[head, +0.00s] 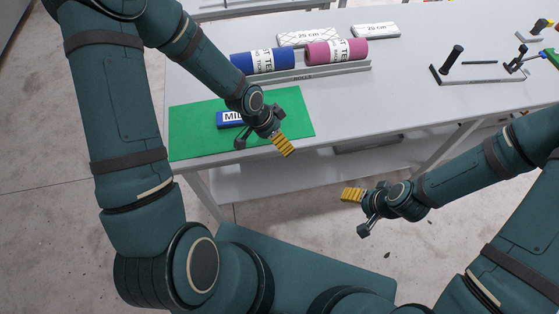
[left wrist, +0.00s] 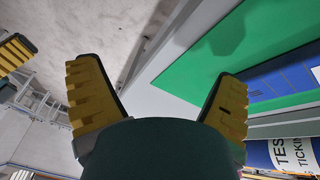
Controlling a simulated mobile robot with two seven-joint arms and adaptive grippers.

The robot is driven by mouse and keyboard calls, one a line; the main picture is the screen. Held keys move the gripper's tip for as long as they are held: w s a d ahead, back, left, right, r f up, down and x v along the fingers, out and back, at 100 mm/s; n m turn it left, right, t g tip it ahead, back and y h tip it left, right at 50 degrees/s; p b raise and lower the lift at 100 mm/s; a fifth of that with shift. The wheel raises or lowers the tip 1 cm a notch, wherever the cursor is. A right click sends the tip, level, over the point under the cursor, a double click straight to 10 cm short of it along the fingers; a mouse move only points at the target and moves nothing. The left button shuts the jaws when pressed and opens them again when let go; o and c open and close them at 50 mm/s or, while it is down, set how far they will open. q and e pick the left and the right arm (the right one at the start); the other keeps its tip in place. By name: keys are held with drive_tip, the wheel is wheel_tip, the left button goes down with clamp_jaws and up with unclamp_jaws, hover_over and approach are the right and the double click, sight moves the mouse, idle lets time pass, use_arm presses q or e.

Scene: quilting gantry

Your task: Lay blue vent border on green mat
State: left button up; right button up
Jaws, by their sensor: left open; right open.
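A flat blue piece with a white label starting "MI" (head: 229,119) lies on the green mat (head: 190,135), partly hidden by my left gripper; I take it for the blue vent border. It also shows in the left wrist view (left wrist: 290,82), on the green mat (left wrist: 195,75). My left gripper (head: 262,143) is over the mat's front right part, open and empty. Its fingers stand wide apart in the left wrist view (left wrist: 160,95), with table edge and floor between them. My right gripper (head: 357,212) is open and empty, in front of the table and away from the mat.
A blue roll (head: 258,62) and a pink roll (head: 337,51) lie in a grey rack (head: 330,72) behind the mat. White "25 cm" blocks (head: 375,30) stand farther back. A tray with a black post (head: 470,76) is at right. The tabletop (head: 395,105) between is clear.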

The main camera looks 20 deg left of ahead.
use_arm(q)
drive_tip(key=s+d+f+n, duration=0.5)
drive_tip(key=s+d+n, duration=0.1)
drive_tip(key=s+n, duration=0.3)
drive_tip(key=shift+f, duration=0.35)
drive_tip(key=shift+s, duration=0.1)
wheel_tip(320, 180, down, 6)
drive_tip(key=b, duration=0.6)
drive_tip(key=shift+s+d+f, duration=0.15)
drive_tip(key=shift+s+f, duration=0.05)
drive_tip(key=shift+f, duration=0.05)
idle(0.8)
